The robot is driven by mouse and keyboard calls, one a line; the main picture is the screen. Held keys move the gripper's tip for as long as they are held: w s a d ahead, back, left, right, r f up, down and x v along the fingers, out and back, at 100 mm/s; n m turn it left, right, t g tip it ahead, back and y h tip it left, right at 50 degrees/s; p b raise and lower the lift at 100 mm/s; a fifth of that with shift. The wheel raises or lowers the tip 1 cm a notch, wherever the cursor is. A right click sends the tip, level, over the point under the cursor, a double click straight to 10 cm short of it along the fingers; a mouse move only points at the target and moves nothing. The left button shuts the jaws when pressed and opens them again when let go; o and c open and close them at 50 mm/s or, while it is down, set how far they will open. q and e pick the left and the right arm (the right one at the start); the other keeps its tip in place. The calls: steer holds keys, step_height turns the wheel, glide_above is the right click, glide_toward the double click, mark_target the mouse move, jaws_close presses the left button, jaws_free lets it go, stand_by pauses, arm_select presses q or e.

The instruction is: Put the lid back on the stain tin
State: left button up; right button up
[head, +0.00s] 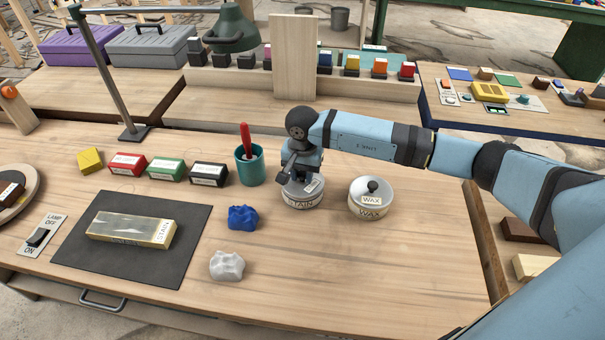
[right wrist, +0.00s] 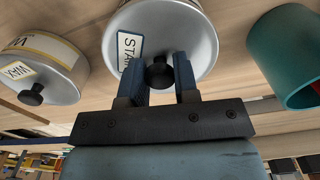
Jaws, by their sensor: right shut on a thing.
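The stain tin (head: 303,202) is a short round tin with a STAIN label, standing on the bench in the head view. Its grey lid (head: 313,187) with a small label is at the tin's top, roughly level. My right gripper (head: 300,177) is above it, pointing down. In the right wrist view its fingers (right wrist: 160,80) are shut on the dark knob (right wrist: 159,73) of the lid (right wrist: 193,42). I cannot tell whether the lid is fully seated. The rim between lid and tin is partly hidden. My left gripper is not in view.
A wax tin (head: 371,197) with its lid on stands just right of the stain tin. A teal cup (head: 249,170) with a red-handled tool stands to the left. Blue (head: 242,217) and white (head: 227,265) crumpled lumps lie in front. The front right bench is clear.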

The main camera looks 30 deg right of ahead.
stand_by(0.3)
steer(key=o, duration=1.5)
steer(key=shift+r+p, duration=1.5)
steer(key=shift+r, duration=2)
jaws_close()
